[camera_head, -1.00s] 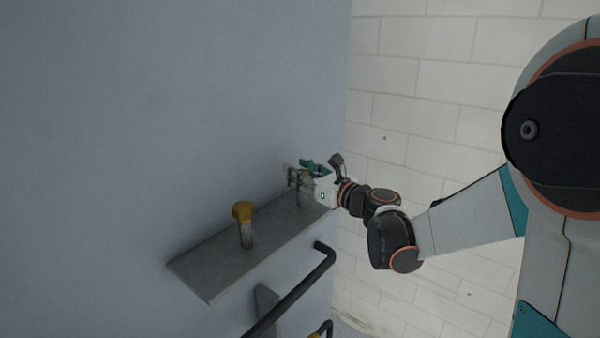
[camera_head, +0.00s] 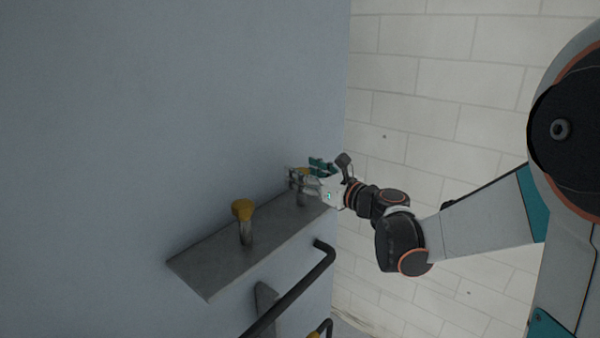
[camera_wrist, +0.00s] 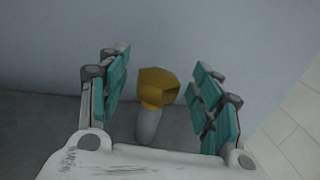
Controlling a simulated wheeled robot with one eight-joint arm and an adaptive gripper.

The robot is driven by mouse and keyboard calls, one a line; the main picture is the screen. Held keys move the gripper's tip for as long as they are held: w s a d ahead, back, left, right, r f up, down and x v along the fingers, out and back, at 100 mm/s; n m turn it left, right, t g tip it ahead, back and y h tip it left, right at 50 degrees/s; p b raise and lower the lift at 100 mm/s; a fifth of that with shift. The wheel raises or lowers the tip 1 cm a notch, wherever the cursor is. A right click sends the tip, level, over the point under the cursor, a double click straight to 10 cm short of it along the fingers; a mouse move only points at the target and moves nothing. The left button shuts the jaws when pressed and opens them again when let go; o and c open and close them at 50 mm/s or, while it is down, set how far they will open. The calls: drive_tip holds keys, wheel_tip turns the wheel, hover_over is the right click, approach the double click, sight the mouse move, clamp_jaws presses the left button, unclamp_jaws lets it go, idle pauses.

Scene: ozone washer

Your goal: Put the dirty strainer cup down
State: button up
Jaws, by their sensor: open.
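A strainer cup with a yellow top (camera_wrist: 157,87) and a grey lower body stands upright on the grey shelf (camera_head: 200,268). In the wrist view it is between the two teal-padded fingers of my gripper (camera_head: 305,174), with a visible gap on each side. My gripper is open at the right end of the shelf. In the head view this cup is small and partly hidden by the fingers. Whether it is dirty cannot be told.
A second cup with a yellow top (camera_head: 243,223) stands on the shelf's left half. The shelf juts from a plain blue-grey wall (camera_head: 180,120). A dark bar (camera_head: 295,292) runs below its front edge. A white brick wall (camera_head: 440,110) is behind my arm.

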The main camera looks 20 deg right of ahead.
drive_tip(key=b+v, duration=0.1)
drive_tip(key=v, duration=0.9)
drive_tip(key=shift+s+b, duration=0.2)
drive_tip(key=shift+b, duration=0.2)
